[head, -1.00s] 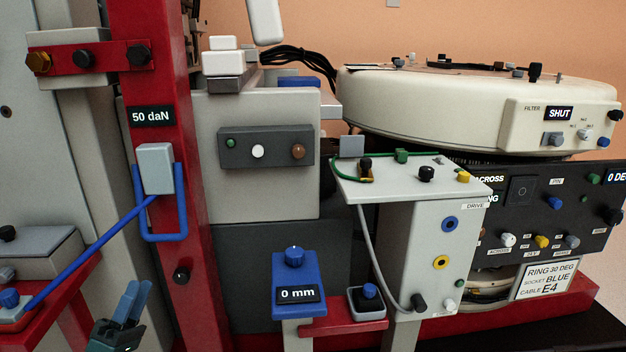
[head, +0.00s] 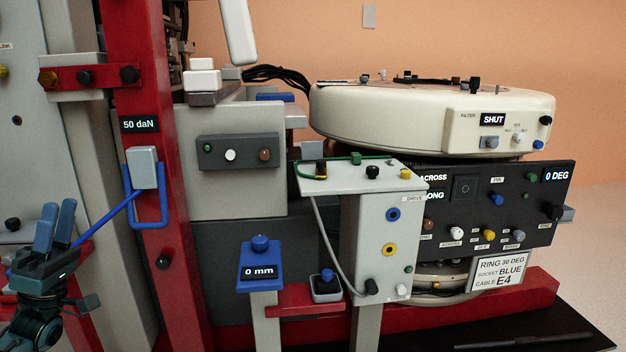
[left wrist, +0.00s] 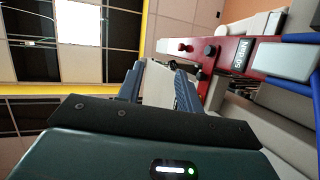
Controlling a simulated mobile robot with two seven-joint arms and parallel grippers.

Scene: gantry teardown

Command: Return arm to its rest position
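My left gripper (head: 58,211) is at the lower left of the head view, fingers pointing up, left of the red post (head: 150,200). In the left wrist view its two blue fingers (left wrist: 159,70) stand apart with nothing between them. Behind the gap there is a pale column. The gripper covers part of the blue bar (head: 105,218) that runs from the blue loop handle (head: 148,222); I cannot tell whether they touch. My right gripper is not in view.
The red post carries a "50 daN" display (head: 140,125). A grey control box (head: 390,240), a blue "0 mm" unit (head: 260,265) and a round cream housing (head: 400,115) stand to the right. The floor at far right (head: 595,250) looks clear.

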